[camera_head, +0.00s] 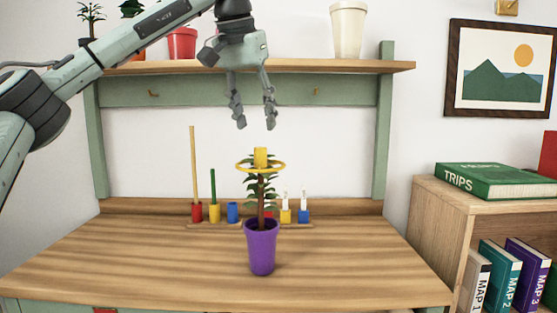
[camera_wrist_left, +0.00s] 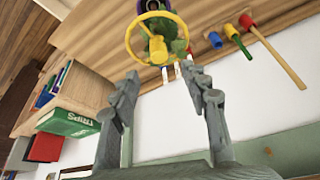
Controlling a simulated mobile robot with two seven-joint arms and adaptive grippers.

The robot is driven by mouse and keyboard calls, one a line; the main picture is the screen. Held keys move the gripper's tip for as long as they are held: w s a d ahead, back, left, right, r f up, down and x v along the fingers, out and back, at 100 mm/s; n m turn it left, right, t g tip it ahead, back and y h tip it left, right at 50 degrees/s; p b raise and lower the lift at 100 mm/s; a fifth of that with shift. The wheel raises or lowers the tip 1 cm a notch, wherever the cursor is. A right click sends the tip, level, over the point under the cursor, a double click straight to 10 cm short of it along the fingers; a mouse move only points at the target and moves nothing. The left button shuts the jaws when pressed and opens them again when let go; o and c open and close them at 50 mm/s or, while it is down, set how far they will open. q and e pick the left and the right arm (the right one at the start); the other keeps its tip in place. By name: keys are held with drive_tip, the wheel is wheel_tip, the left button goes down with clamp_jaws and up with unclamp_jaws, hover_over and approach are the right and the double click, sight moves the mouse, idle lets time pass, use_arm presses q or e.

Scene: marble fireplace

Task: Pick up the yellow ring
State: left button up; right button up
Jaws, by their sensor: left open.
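The yellow ring (camera_head: 261,173) is roughly level around the upper part of a leafy plant in a purple pot (camera_head: 261,250). A yellow cylinder (camera_head: 260,155) shows at the top of the stem, inside the ring's outline. My left gripper (camera_head: 254,126) points down above the ring, open and empty, with a clear gap below its fingertips. In the left wrist view the ring (camera_wrist_left: 127,40) lies beyond the fingertips (camera_wrist_left: 162,74), with the yellow cylinder (camera_wrist_left: 157,48) within its outline. Whether the ring rests on leaves is unclear. My right gripper is out of view.
Behind the pot stands a row of coloured pegs, including a tall wooden stick (camera_head: 193,160). A shelf (camera_head: 330,68) with pots, including a white one (camera_head: 347,30), is above. A bookcase (camera_head: 430,200) stands at right. The front of the wooden desk (camera_head: 120,270) is clear.

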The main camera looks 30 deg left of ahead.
sight(260, 148)
use_arm(q)
drive_tip(key=x, duration=0.6)
drive_tip(key=shift+s+f+b, duration=0.1)
drive_tip(key=shift+f+b, duration=0.1)
drive_tip(key=shift+b, duration=0.1)
drive_tip(key=shift+w+f, duration=0.25)
drive_tip(key=shift+f, duration=0.25)
drive_tip(key=c, duration=1)
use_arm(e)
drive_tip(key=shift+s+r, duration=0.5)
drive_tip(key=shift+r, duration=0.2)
